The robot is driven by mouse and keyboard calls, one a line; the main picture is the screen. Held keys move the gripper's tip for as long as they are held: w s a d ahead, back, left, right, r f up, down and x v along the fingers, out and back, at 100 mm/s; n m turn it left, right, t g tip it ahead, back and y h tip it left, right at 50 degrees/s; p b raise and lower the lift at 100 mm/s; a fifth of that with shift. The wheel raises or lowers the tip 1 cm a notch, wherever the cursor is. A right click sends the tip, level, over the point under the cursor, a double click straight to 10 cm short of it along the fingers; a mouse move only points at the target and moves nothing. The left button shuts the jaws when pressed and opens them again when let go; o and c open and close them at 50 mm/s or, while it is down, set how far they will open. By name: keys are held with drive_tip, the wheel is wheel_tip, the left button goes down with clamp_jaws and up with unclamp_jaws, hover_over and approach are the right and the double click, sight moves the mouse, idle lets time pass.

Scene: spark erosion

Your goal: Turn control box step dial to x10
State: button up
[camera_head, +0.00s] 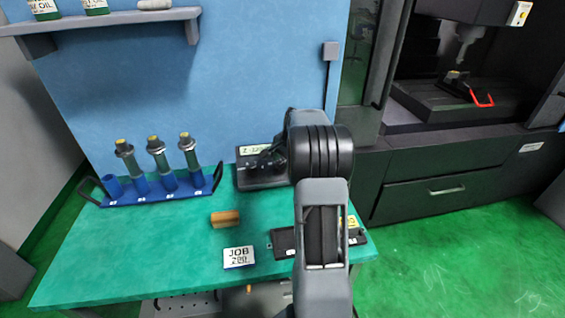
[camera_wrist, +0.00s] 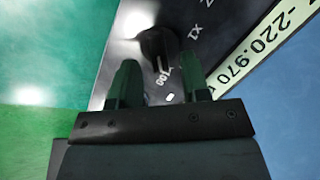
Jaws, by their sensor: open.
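The control box (camera_head: 262,180) sits at the back of the green table, partly hidden by my arm. Its display, beginning with Z, faces me, and it shows larger in the wrist view (camera_wrist: 262,55) reading -220.970. A light line on the dial seems to point down toward the 100 label; no x10 label is readable. My gripper (camera_wrist: 162,82) is open, its two dark green fingers apart and empty, just short of the dial.
A blue rack (camera_head: 160,195) with several tool holders stands left of the box. A brown block (camera_head: 225,218), a JOB card (camera_head: 238,257) and a dark flat object (camera_head: 284,240) lie in front. The machine (camera_head: 450,160) stands at right.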

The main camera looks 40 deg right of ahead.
drive_tip(key=shift+w+f, duration=0.2)
drive_tip(key=shift+f, duration=0.5)
clamp_jaws()
